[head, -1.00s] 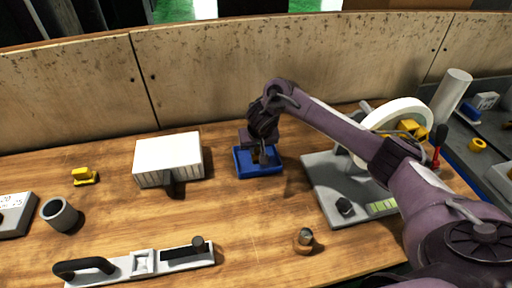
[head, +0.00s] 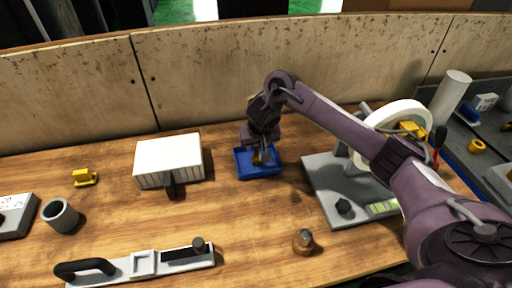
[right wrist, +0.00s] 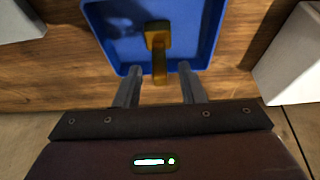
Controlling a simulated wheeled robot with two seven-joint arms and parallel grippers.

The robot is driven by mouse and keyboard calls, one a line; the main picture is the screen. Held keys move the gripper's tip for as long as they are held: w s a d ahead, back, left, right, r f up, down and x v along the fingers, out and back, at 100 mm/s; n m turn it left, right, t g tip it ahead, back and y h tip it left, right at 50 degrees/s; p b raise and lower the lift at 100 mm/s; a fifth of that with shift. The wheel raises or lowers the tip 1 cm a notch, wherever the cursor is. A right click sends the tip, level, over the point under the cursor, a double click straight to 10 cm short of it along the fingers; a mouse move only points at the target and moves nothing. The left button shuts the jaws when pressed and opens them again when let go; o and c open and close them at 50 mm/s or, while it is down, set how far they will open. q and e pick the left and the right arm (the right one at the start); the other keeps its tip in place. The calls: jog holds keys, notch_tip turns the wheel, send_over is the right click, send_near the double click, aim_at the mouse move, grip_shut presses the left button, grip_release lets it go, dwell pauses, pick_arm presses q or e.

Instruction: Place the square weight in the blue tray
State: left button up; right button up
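The brass-coloured square weight (right wrist: 158,38) is inside the blue tray (right wrist: 98,22), with a blocky end and a narrower stem pointing toward my right gripper (right wrist: 159,75). I cannot tell whether it stands or lies. The right gripper is open, its two fingers apart on either side of the stem, with gaps showing between them and the weight. In the head view, the blue tray (head: 243,170) sits mid-table with the weight (head: 258,158) partly hidden by the right gripper (head: 262,146) above it. My left gripper is not in view.
A white ribbed block (head: 168,158) stands left of the tray. The grey grinder base (head: 330,190) with its white wheel stands to the right. A small round weight (head: 303,241) and a level with a black handle (head: 140,264) are nearer. Wood in front of the tray is clear.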

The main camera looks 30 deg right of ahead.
jog(key=p+v, duration=0.5)
jog(key=v, duration=0.4)
jog(key=shift+p, duration=0.3)
jog(key=shift+s, duration=0.15)
